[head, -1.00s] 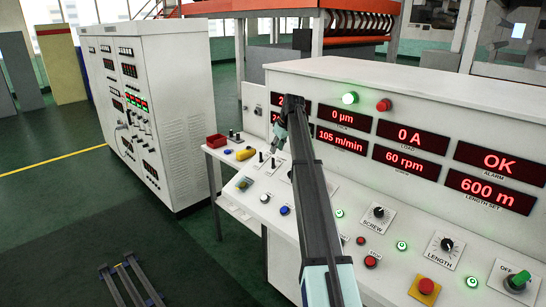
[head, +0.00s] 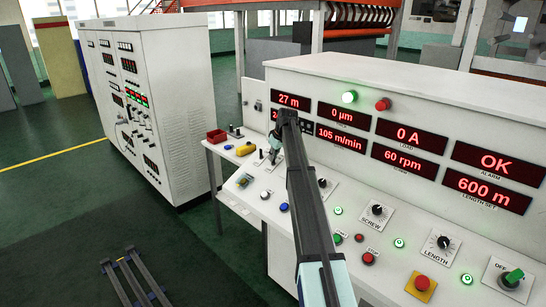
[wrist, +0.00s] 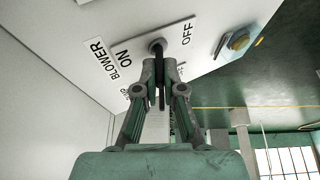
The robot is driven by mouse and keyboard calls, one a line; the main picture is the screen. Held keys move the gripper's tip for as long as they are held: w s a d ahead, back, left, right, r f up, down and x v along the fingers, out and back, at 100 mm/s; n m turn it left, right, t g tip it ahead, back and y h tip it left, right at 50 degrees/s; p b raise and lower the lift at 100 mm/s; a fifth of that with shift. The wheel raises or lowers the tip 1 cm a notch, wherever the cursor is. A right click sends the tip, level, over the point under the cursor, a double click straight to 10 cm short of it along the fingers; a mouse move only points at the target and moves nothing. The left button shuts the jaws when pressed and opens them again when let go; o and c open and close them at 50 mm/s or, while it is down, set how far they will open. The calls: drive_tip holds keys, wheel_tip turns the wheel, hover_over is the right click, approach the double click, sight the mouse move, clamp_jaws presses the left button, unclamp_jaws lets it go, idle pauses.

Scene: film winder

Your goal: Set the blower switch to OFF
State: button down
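The blower switch (wrist: 157,46) is a dark toggle lever on a white plate in the wrist view. The plate reads BLOWER, with ON to the left of the lever and OFF to its right. My gripper (wrist: 161,72) is at the lever, its two fingers close together. A dark strip shows between them; I cannot tell whether it is the lever or the finger pads. The fingers hide the lever's end, so its setting is unclear. In the head view my gripper (head: 273,153) is low over the left part of the console, and the arm partly hides the switches there.
The white console (head: 400,82) carries red displays and several knobs and buttons. A blue button (head: 284,207) is near the arm. A yellow-rimmed button (wrist: 238,42) is beside the plate.

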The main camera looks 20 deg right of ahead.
drive_tip(key=shift+s+a+f+b, duration=0.1)
drive_tip(key=shift+f+b, duration=0.05)
drive_tip(key=shift+b, duration=0.25)
drive_tip(key=shift+s+a+f+t+h+b, duration=0.2)
drive_tip(key=shift+a+t+h+b, duration=0.1)
drive_tip(key=shift+h+b, duration=0.75)
drive_tip(key=h+b, duration=0.1)
drive_tip(key=b, duration=0.1)
drive_tip(key=a+n+t+h+b, duration=0.1)
drive_tip(key=b, duration=0.1)
drive_tip(key=shift+s+f+h+b, duration=0.15)
drive_tip(key=shift+f+h+b, duration=0.15)
drive_tip(key=shift+b, duration=0.1)
drive_tip(key=h+b, duration=0.1)
drive_tip(key=t+h+b, duration=0.1)
drive_tip(key=b, duration=0.1)
drive_tip(key=shift+s+a+f+n+t+h+b, duration=0.2)
drive_tip(key=shift+a+n+t+h+b, duration=0.1)
drive_tip(key=shift+a, duration=0.1)
drive_tip(key=shift+a+t+h+b, duration=0.15)
drive_tip(key=shift+t+h+b, duration=0.25)
drive_tip(key=shift+h+b, duration=0.35)
drive_tip(key=shift+w, duration=0.1)
drive_tip(key=c, duration=1.3)
unclamp_jaws()
